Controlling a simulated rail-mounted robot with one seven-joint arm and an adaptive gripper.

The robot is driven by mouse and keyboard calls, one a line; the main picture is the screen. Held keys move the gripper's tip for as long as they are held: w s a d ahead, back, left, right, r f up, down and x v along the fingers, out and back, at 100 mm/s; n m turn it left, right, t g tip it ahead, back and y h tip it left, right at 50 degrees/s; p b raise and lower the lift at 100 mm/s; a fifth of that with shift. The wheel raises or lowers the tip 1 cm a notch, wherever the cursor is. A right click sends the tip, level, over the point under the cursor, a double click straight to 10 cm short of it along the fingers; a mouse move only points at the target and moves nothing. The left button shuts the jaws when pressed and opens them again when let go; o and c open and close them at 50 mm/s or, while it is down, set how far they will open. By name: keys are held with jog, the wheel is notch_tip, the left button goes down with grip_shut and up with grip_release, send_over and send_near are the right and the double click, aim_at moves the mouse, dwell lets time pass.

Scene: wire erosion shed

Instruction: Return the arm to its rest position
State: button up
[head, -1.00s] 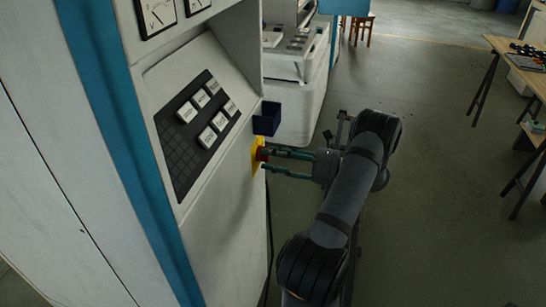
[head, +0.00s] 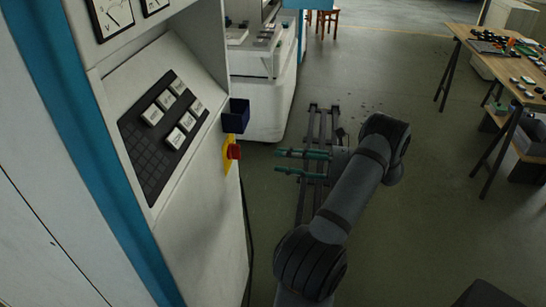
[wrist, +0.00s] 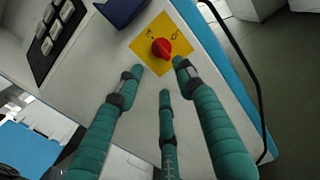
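My gripper (head: 277,161) points left toward the machine's side, with its green-wrapped fingers spread apart and nothing between them. A clear gap separates the fingertips from the red knob (head: 235,152) on its yellow plate (head: 227,156). In the wrist view the red knob (wrist: 161,48) lies beyond the open fingers (wrist: 159,68). My arm is stretched out over the floor to the right of the machine.
The machine's keypad panel (head: 162,132) and a dark blue box (head: 236,115) are on the left. A floor rail (head: 314,125) runs behind my gripper. A table (head: 500,62) with small parts stands at right. Open floor lies between.

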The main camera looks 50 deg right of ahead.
aim_at(240, 153)
dwell(0.4)
jog(key=x, duration=1.2)
jog(key=shift+s, duration=0.1)
